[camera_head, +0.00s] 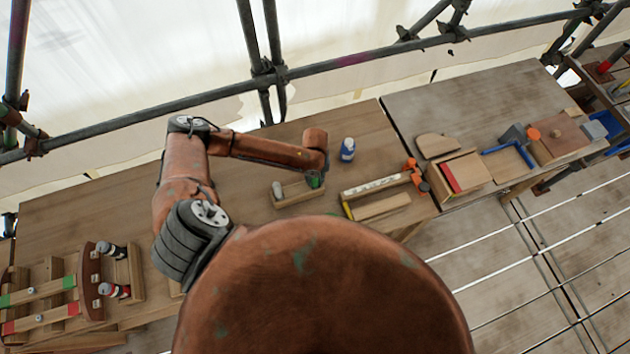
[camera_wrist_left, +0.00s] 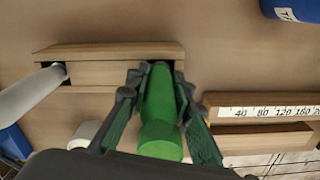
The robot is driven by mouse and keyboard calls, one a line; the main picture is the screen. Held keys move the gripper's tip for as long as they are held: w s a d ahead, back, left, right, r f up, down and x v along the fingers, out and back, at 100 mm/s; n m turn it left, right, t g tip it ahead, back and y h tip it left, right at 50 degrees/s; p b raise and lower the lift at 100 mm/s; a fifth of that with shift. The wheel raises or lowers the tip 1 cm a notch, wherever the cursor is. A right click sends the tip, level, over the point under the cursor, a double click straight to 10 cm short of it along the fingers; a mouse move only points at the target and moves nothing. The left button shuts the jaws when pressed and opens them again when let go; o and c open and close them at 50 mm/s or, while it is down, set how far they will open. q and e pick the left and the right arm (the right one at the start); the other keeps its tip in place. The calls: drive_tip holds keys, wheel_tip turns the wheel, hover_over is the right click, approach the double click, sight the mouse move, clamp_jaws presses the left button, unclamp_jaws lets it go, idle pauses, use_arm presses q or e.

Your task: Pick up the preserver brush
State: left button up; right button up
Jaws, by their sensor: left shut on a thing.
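A green cylindrical handle, which I take to be the preserver brush (camera_wrist_left: 160,112), stands between the fingers of my left gripper (camera_wrist_left: 158,82). The gripper is shut on it, one finger on each side. The far end of the handle is at the slot of a wooden holder (camera_wrist_left: 95,72); I cannot tell if it is still inside. In the head view my left gripper (camera_head: 316,172) is over the right end of the holder (camera_head: 292,196), and the brush is mostly hidden. My right gripper is not in view.
A white cylinder (camera_wrist_left: 32,92) stands in the holder's left slot. A ruled wooden block (camera_head: 375,186) lies right of the holder. A blue bottle (camera_head: 347,150) stands behind. Striped wooden pieces (camera_head: 40,290) lie far left.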

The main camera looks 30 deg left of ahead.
use_arm(q)
clamp_jaws()
drive_tip(key=shift+r, duration=0.1)
wheel_tip(320, 180, up, 10)
drive_tip(key=shift+f+b, duration=0.1)
drive_tip(key=shift+b, duration=0.6)
